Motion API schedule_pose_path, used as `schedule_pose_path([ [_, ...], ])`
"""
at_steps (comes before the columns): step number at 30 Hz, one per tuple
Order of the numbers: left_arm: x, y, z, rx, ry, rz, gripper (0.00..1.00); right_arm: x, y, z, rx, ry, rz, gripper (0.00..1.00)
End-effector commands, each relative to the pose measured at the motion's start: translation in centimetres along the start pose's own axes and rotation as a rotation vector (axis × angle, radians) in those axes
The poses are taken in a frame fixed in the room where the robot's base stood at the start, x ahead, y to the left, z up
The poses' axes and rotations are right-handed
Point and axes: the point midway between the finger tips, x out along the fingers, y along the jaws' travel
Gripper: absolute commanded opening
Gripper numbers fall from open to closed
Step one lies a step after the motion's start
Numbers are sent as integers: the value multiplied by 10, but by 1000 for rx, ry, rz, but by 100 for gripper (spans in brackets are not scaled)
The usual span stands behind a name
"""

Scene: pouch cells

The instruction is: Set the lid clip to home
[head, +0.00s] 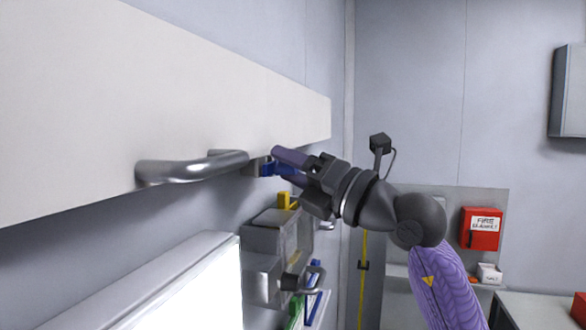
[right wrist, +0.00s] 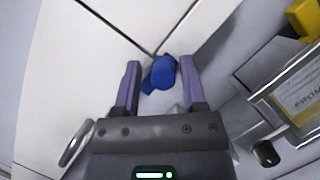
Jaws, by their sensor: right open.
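A blue clip (head: 268,169), which I take to be the lid clip, sits at the lower edge of the long white lid or panel (head: 230,95), beyond its grey handle. My right gripper (head: 283,166) is open at the clip, its purple fingers partly covering it in the head view. In the right wrist view the blue clip (right wrist: 161,74) shows a rounded end and a tab to its left. It lies between the two open fingers (right wrist: 160,80), close to the right one; I cannot tell whether they touch. My left gripper is not in view.
A grey bar handle (head: 195,167) sticks out from the white panel. Below are a grey box (head: 270,240) with a yellow part (head: 287,200) and a bright white panel (head: 200,295). A red fire box (head: 481,229) hangs on the far wall at right.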

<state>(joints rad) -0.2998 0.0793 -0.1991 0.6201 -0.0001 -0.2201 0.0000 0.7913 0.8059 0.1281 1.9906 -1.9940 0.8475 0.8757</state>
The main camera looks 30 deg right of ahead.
Motion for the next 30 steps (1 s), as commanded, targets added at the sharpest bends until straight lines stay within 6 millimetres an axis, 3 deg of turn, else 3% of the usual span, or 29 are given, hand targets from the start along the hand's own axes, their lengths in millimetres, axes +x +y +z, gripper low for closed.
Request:
schedule_pose_path([
  [11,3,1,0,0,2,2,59,-3,-2,-1,0,0,-4,67],
  [14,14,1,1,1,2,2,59,-16,-5,-3,-1,-1,-5,67],
  [24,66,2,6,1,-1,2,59,-89,-6,-4,-1,-2,-4,67],
  [30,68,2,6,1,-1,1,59,-100,-1,-1,0,1,-2,67],
])
